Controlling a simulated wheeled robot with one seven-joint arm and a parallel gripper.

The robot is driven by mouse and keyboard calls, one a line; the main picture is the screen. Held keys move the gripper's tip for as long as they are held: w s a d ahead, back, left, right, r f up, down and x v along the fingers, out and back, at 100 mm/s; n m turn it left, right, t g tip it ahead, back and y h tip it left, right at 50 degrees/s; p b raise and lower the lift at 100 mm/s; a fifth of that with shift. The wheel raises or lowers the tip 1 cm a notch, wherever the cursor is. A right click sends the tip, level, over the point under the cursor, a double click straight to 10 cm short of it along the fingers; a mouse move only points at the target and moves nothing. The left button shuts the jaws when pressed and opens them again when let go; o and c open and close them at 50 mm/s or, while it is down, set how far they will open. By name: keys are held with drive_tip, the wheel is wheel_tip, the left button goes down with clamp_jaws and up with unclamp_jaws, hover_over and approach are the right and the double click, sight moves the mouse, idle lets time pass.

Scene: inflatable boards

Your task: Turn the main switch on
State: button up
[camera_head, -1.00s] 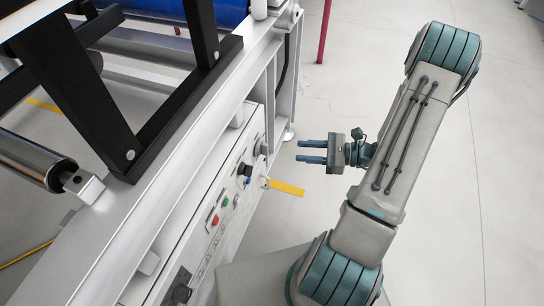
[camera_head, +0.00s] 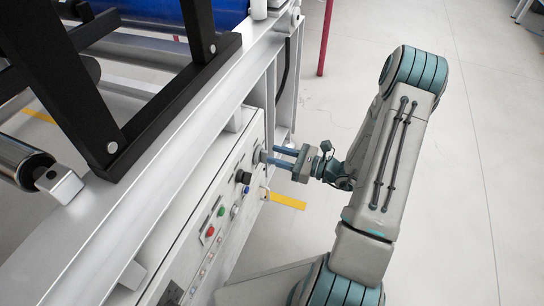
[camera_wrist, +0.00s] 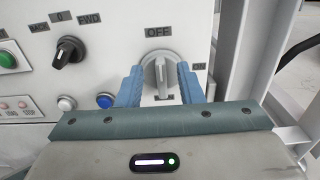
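The main switch (camera_wrist: 160,76) is a grey rotary knob on a white panel, with an OFF label above it and a partly hidden ON label at its right. Its handle stands about upright in the wrist view. My gripper (camera_wrist: 159,84) is open, with one blue finger on each side of the knob. The fingers look close to the handle; I cannot tell whether they touch it. In the head view my gripper (camera_head: 271,156) points left at the panel's far end, and its fingertips largely hide the switch.
The panel also has a black selector knob (camera_wrist: 69,50), a green button (camera_wrist: 7,59), a white button (camera_wrist: 66,103) and a blue button (camera_wrist: 105,101). A grey frame post (camera_wrist: 235,45) stands right of the switch. Floor right of the machine (camera_head: 330,110) is clear.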

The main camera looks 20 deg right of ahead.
sight(263, 156)
drive_tip(key=shift+x, duration=1.2)
clamp_jaws()
